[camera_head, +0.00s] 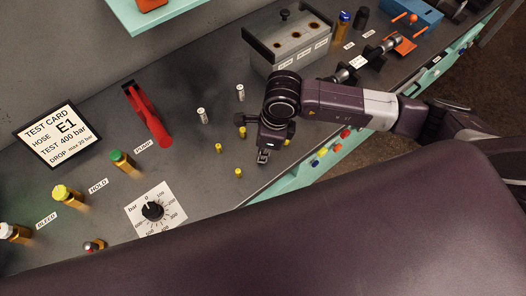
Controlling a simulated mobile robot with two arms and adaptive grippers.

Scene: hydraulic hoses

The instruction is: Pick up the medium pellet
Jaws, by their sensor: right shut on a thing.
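My right gripper (263,157) reaches in from the right and points down over the bench, in front of the box with holes. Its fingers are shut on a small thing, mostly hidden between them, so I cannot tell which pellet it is. Small yellow cylinders, which may be pellets, stand to its left: one (218,147), another (242,132) and a third (238,172) nearer the front edge. Part of another yellow piece (289,141) shows just right of the gripper. I cannot tell which is the medium one. My left gripper is not in view.
Two pale labelled cylinders stand behind, one left (202,115) and one right (240,92). A grey box (288,45) with several holes stands at the back. A red pump handle (147,115), a test card (57,134) and a dial (152,210) are to the left.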

